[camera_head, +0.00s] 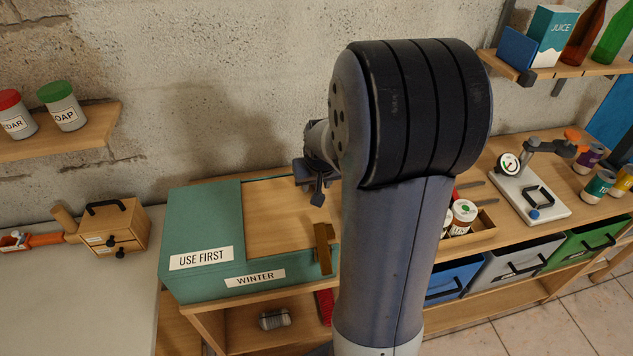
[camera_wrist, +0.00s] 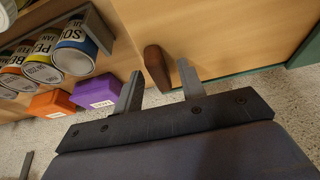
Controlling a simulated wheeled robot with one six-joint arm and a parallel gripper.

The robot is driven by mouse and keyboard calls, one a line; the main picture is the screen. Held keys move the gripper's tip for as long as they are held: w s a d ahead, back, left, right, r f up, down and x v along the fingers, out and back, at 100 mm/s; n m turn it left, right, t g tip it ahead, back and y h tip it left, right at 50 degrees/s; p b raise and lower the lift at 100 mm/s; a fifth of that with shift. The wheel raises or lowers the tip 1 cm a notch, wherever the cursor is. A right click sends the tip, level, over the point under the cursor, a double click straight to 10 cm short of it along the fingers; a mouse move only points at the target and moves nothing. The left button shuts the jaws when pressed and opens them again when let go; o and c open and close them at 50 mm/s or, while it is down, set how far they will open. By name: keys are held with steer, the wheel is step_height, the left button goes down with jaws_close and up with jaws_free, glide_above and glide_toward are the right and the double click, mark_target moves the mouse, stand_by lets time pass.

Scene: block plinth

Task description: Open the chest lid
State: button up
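The chest (camera_head: 205,275) is a teal box with "USE FIRST" and "WINTER" labels, on a wooden bench. Its pale wooden lid panel (camera_head: 280,215) lies flat in the top. A brown handle (camera_head: 323,248) stands at the front edge of the panel. My gripper (camera_head: 316,190) is beyond this handle in the head view, partly hidden by my arm. In the wrist view my gripper (camera_wrist: 159,86) has its two fingers apart.
A tray (camera_head: 483,235) with jars and a white press-like stand (camera_head: 540,200) are on the bench at right. Coloured drawers (camera_head: 515,262) are below. Several labelled cans (camera_wrist: 75,50) and a purple box (camera_wrist: 97,90) show at left in the wrist view.

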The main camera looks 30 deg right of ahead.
steer(key=shift+c, duration=0.4)
jaws_close()
